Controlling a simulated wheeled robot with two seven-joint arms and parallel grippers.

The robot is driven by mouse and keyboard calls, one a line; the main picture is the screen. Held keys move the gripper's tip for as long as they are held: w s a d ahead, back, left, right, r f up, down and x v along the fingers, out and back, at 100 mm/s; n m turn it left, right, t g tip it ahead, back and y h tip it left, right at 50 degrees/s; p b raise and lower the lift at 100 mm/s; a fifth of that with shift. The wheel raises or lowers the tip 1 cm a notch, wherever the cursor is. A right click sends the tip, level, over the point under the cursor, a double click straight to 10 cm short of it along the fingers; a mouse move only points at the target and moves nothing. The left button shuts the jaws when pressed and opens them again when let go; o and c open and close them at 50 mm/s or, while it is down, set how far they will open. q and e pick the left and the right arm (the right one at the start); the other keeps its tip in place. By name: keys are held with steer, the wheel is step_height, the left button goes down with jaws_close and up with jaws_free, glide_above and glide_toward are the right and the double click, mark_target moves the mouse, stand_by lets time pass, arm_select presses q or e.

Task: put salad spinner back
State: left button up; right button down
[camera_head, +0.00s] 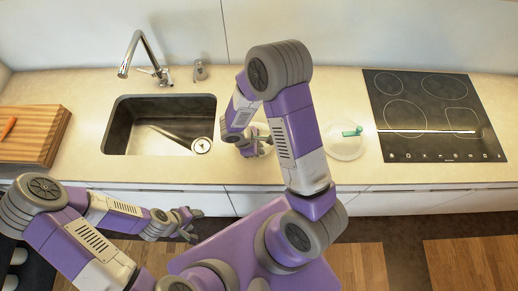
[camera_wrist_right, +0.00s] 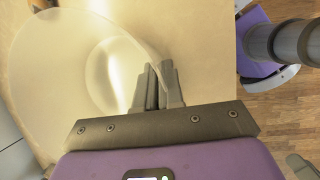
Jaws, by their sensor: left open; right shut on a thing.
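A clear round salad spinner part with a green handle (camera_head: 352,131) rests on the counter, left of the cooktop. My right gripper (camera_head: 265,143) is over the counter between it and the sink, partly hidden by my arm. In the right wrist view, the right gripper (camera_wrist_right: 157,82) is shut on the rim of a translucent, bowl-like piece (camera_wrist_right: 60,60). Only a little of this piece shows behind the arm in the head view, so I cannot tell its full shape. My left gripper (camera_head: 192,224) is open and empty, in front of the counter's lower cabinets.
A sink (camera_head: 135,138) with a tall faucet (camera_head: 135,50) is at the left. A cutting board (camera_head: 35,135) with an orange item (camera_head: 8,127) lies at the far left. The black cooktop (camera_head: 430,115) is at the right. Cabinet fronts (camera_head: 375,200) run below the counter.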

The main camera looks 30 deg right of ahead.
steer(key=shift+w+f, duration=0.1)
steer(key=shift+f, duration=0.45)
steer(key=shift+f, duration=0.2)
steer(key=c, duration=1.3)
jaws_free()
steer(key=shift+r, duration=0.1)
steer(key=shift+o, duration=0.2)
steer(key=shift+r, duration=0.1)
